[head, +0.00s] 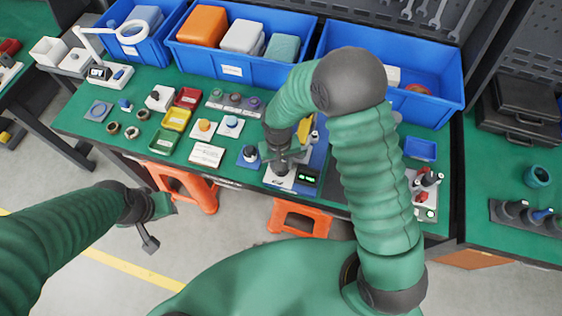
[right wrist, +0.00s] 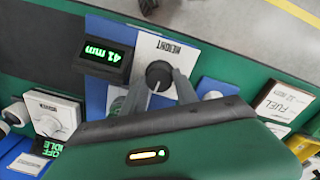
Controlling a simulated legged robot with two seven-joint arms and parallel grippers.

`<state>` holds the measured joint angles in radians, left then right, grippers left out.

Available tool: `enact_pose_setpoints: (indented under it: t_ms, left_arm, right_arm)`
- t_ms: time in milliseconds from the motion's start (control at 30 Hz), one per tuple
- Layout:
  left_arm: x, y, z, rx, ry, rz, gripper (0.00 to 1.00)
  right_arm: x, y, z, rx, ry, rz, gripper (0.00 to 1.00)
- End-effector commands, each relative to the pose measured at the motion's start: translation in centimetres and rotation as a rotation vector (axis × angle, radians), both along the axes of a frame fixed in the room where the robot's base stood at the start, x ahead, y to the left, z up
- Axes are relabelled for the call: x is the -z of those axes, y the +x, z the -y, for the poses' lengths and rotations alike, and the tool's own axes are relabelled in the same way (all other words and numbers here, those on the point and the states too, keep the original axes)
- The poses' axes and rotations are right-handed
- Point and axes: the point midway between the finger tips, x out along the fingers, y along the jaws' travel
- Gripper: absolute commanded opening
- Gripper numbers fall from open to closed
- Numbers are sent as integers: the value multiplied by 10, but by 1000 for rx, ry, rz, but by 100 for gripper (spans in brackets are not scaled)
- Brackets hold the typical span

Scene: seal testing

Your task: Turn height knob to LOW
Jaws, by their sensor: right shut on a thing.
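The height knob (right wrist: 159,73) is a round black dial with a white pointer line, on a white plate (right wrist: 181,53) marked HEIGHT, which looks upside down in the right wrist view. My right gripper (right wrist: 161,84) is shut on the knob, one finger on each side of it. Beside the knob a black display (right wrist: 101,54) reads 41 mm in green. The display (head: 306,178) also shows in the head view at the bench's front edge. There my right gripper (head: 283,163) hides the knob. My left gripper (head: 150,225) hangs over the floor, away from the bench; its jaw opening is unclear.
The green bench (head: 85,127) holds several small coloured boxes, rings and a row of knobs left of the device. Blue bins (head: 225,63) line the back. Orange stools (head: 290,208) stand under the front edge. A red-topped switch panel (head: 424,200) sits to the right.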

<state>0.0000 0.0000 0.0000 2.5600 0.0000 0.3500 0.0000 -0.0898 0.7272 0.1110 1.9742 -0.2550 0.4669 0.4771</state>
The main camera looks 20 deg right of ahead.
Motion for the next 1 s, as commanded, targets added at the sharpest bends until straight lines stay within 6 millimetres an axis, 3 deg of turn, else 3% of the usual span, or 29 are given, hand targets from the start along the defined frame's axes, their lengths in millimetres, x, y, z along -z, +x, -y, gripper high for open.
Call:
enact_pose_setpoints:
  t_ms: [700,733,867,1000]
  left_arm:
    - [-4,0,0,0,0,0,36]
    - [-4,0,0,0,0,0,36]
    - [-3,0,0,0,0,0,36]
    - [-3,0,0,0,0,0,36]
  right_arm:
    - [-2,3,0,-85,1,8,0]
    - [-2,3,0,-85,1,8,39]
    - [-1,2,0,-84,1,6,56]
    - [-1,1,0,-84,1,4,57]
